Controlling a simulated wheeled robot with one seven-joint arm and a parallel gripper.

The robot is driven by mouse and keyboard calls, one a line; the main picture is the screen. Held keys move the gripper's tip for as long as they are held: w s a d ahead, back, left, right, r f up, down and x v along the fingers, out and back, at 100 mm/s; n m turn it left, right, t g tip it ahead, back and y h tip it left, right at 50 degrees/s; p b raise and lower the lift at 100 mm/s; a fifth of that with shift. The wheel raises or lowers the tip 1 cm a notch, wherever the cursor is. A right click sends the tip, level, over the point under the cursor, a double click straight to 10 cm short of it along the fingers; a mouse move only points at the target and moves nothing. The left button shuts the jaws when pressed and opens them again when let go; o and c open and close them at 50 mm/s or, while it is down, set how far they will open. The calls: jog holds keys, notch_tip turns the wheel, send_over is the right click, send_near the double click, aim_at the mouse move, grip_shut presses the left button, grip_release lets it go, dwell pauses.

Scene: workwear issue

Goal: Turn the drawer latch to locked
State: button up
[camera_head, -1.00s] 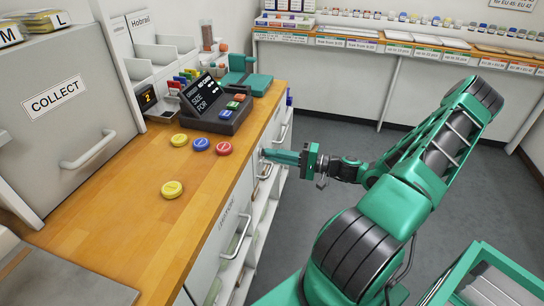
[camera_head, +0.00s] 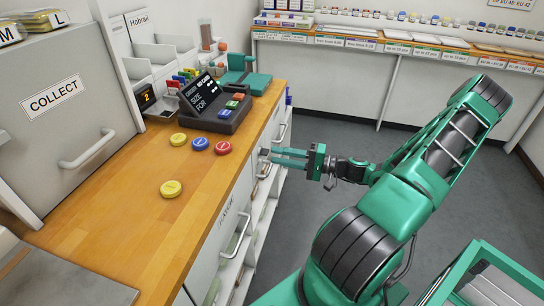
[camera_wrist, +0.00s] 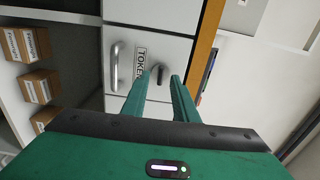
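The drawer latch (camera_wrist: 160,72) is a small dark lever on the white drawer front (camera_wrist: 150,17), beside a label that reads "TOKE…" in the wrist view. The drawer's metal handle (camera_wrist: 115,66) is on the label's other side. My gripper (camera_wrist: 162,77) is open, with the latch showing between its two fingertips. The fingers look apart from the latch and hold nothing. In the head view my gripper (camera_head: 272,157) points at the cabinet side just below the counter edge. The latch is too small there to read its position.
The wooden counter (camera_head: 130,225) carries yellow, blue and red discs and a dark order display (camera_head: 208,103). Another handle (camera_head: 237,236) sticks out nearer on the cabinet. Open shelves with small boxes (camera_wrist: 37,86) are left in the wrist view. The grey floor (camera_head: 330,215) beside the cabinet is clear.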

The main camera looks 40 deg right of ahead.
jog(key=v, duration=0.8)
jog(key=shift+s, duration=0.1)
jog(key=s+a+f+n+g+h, duration=0.2)
jog(key=s+a+n+g, duration=0.5)
jog(key=g, duration=0.5)
jog(key=s+a+r+m+g+h, duration=0.1)
jog(key=s+r+h, duration=0.3)
jog(key=r, duration=0.5)
jog(key=s+a+r+m+g+h, duration=0.1)
jog(key=s+a+r+m+h, duration=0.1)
jog(key=s+r+h, duration=0.2)
jog(key=shift+s+r+h, duration=0.4)
jog(key=shift+s+r, duration=1.5)
jog(key=shift+r, duration=0.65)
jog(key=shift+a, duration=0.15)
